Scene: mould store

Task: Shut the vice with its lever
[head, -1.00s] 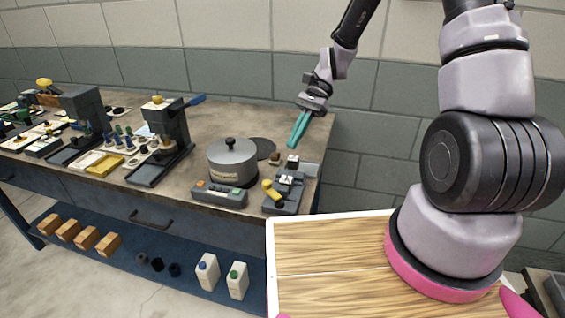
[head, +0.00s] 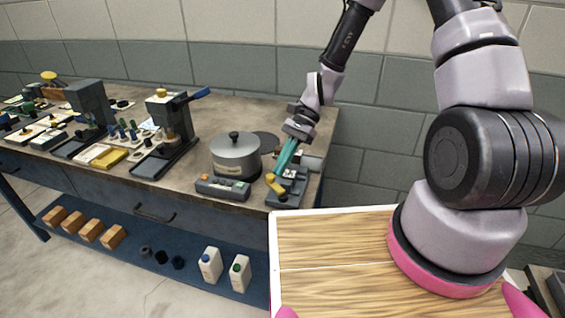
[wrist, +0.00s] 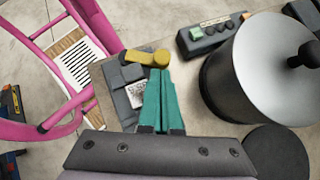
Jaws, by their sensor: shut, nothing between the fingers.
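The vice (head: 288,194) is a small dark grey block at the front right corner of the bench, with a yellow lever (head: 275,184). In the wrist view the vice (wrist: 122,84) is left of my fingers, and the round-ended yellow lever (wrist: 148,57) lies just beyond the fingertips. My gripper (head: 280,170) has teal fingers, shut together and empty, pointing down over the vice by the lever. In the wrist view my gripper (wrist: 161,73) has its tips very close to the lever; I cannot tell whether they touch. The fingers and wrist hide part of the vice.
A grey lidded pot (head: 235,157) stands close by on the left, with a dark disc (wrist: 275,152) beside it. A grey box with buttons (head: 222,188) sits left of the vice. Presses and tools fill the bench (head: 200,128) further left. The wall is behind.

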